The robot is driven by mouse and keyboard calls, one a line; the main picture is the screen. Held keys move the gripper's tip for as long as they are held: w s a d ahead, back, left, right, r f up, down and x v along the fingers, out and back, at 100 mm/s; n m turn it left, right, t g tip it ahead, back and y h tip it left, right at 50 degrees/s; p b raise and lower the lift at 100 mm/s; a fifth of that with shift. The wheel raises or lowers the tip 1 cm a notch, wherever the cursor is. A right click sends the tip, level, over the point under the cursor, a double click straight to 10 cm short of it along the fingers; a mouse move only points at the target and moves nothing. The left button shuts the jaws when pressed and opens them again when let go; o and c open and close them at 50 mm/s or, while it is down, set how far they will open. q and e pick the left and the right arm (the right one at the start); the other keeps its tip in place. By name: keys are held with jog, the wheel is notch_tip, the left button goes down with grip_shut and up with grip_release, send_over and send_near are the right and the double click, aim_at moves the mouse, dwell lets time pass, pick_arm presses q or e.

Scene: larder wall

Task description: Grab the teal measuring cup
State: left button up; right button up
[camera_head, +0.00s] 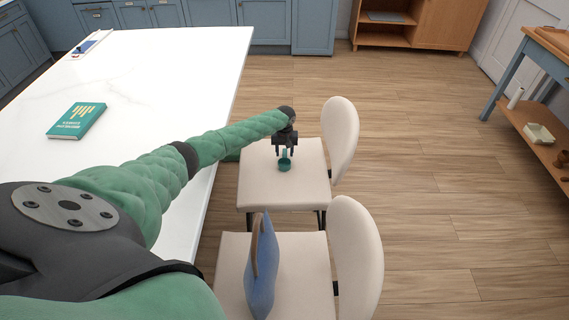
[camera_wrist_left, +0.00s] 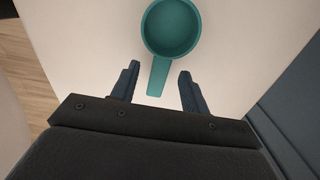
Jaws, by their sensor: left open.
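The teal measuring cup (camera_head: 285,166) is on the cream seat of the farther chair (camera_head: 262,190) in the head view. In the left wrist view the cup (camera_wrist_left: 171,28) shows its open bowl at the top, with its handle pointing down between my fingers. My left gripper (camera_head: 285,151) is over the seat at the cup's handle. In the left wrist view its two fingers (camera_wrist_left: 158,80) are apart, one on each side of the handle, with gaps on both sides. My right gripper is in neither view.
A white table (camera_head: 180,62) stands left of the chairs, with a teal book (camera_head: 76,120) on it. A blue, tall object (camera_head: 262,272) stands on the nearer chair (camera_head: 312,295). The farther chair's backrest (camera_head: 341,138) rises right of the cup. The wooden floor (camera_head: 440,170) further right is clear.

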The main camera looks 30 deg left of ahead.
pick_arm(q)
jog(key=shift+f, duration=0.8)
jog(key=shift+c, duration=0.3)
grip_shut()
